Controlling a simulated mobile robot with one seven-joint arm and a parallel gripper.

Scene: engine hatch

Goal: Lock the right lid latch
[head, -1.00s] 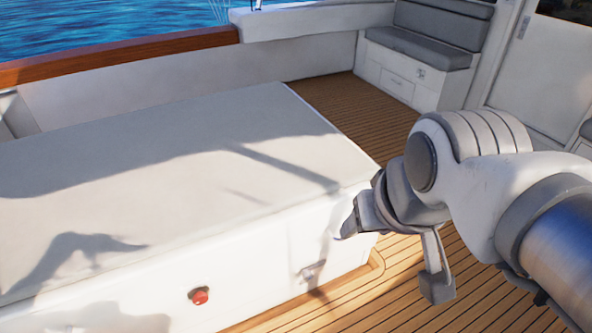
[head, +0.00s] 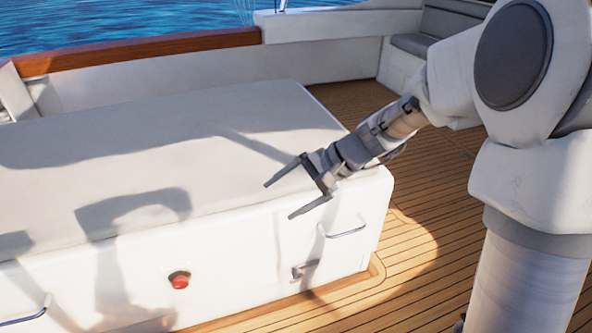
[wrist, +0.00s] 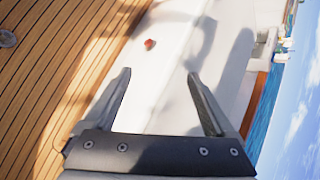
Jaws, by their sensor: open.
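The engine hatch is a white box with a grey padded lid (head: 170,150), which lies closed. A small grey latch (head: 305,268) sits low on the right part of its front face; I take it as the right lid latch. Its lever looks roughly level, but it is too small to tell whether it is locked. My gripper (head: 280,200) is open and empty, above and slightly left of the latch, near the lid's front edge. The open fingers (wrist: 159,73) also show in the wrist view, with the hatch's front behind them. The latch does not show clearly there.
A curved handle (head: 342,230) sticks out above and right of the latch, and another handle (head: 30,315) is at the far left. A red knob (head: 179,280) is on the front face. Wooden deck (head: 415,245) lies clear to the right.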

